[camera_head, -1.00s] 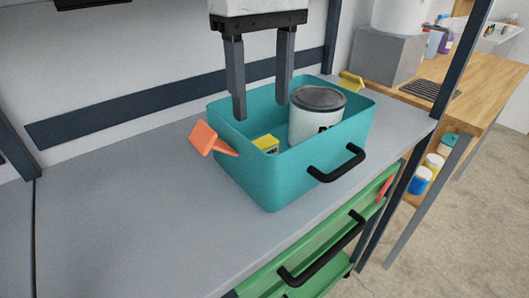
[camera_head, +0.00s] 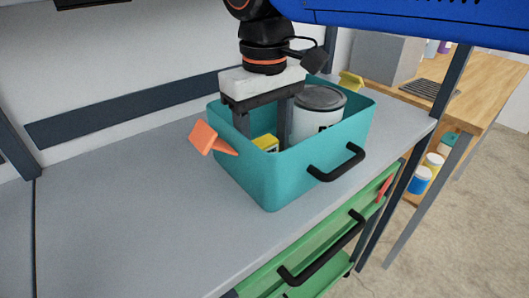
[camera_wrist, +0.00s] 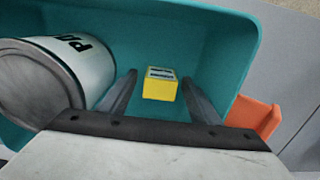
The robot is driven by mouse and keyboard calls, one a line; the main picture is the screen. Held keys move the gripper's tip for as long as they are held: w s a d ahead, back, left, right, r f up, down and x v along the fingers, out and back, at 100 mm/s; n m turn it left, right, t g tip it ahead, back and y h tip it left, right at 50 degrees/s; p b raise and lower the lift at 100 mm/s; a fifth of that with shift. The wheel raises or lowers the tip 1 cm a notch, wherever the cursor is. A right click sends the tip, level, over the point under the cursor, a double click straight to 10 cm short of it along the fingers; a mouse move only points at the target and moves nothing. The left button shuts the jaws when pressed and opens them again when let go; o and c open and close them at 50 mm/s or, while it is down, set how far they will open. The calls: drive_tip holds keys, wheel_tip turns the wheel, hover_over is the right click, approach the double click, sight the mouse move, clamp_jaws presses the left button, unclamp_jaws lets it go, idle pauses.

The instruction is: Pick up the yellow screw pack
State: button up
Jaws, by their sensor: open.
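The yellow screw pack (camera_head: 265,143) lies inside the teal bin (camera_head: 262,182), near its left end. Only its top part shows over the bin wall in the head view. In the wrist view the yellow screw pack (camera_wrist: 160,86) is a small box with a pale, dark-marked label, resting on the bin floor. My gripper (camera_head: 264,142) reaches down into the bin, fingers apart. In the wrist view my gripper (camera_wrist: 160,84) has one finger on each side of the pack, with gaps to both. The fingertips' depth relative to the pack is hard to tell.
A white paint can (camera_head: 315,118) with a grey lid stands in the bin just right of my gripper. A black handle (camera_head: 337,163) is on the front. The grey worktop (camera_head: 130,215) is clear at left.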

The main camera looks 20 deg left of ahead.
drive_tip(key=c, duration=1.2)
